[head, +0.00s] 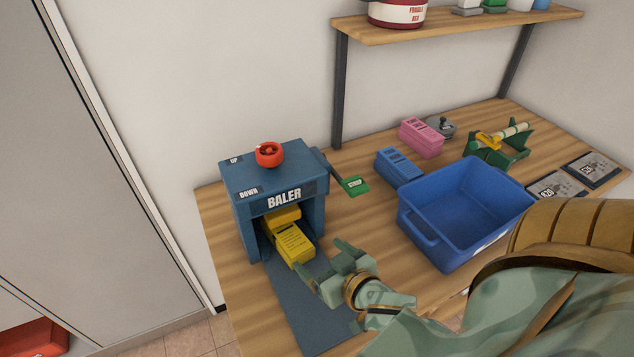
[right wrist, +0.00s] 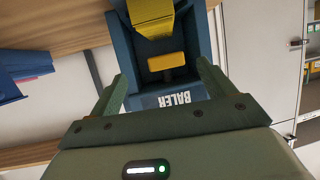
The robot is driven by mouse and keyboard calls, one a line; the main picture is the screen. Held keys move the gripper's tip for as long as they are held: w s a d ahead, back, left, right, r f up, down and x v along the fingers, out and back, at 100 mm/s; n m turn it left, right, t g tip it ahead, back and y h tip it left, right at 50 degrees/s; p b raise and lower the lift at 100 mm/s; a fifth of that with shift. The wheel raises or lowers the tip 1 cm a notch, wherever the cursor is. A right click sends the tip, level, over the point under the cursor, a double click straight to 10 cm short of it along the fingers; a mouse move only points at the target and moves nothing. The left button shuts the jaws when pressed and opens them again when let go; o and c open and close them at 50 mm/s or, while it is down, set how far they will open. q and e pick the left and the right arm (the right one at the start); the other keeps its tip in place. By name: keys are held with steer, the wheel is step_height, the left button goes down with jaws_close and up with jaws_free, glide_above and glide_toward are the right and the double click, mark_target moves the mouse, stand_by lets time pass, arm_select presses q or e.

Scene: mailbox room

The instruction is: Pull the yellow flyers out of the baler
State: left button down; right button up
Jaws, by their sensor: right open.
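The blue baler (head: 275,185) stands on the wooden table, with a red knob on top and an open front. The yellow flyers (head: 293,246) lie as a bundle in its opening, their near end sticking out over the grey mat. A yellow block (head: 283,216) shows above them inside the baler. In the right wrist view the flyers (right wrist: 152,20) and the baler (right wrist: 205,60) lie beyond my fingers. My right gripper (head: 322,262) is open and empty, just right of and in front of the flyers, apart from them. My left gripper is not in view.
A blue bin (head: 462,215) stands to the right of my right gripper. Blue (head: 398,167) and pink (head: 421,137) bundles lie behind it. A shelf (head: 460,25) hangs above.

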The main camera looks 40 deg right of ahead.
glide_toward(288, 233)
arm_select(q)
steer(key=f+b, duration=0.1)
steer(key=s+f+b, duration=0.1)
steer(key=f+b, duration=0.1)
arm_select(e)
steer(key=x, duration=0.3)
steer(key=r+x, duration=0.1)
steer(key=x, duration=0.5)
steer(key=shift+w, duration=0.6)
steer(key=c, duration=1.4)
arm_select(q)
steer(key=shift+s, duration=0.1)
arm_select(e)
steer(key=shift+o, duration=0.2)
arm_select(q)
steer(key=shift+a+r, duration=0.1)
arm_select(e)
steer(key=shift+s, duration=0.1)
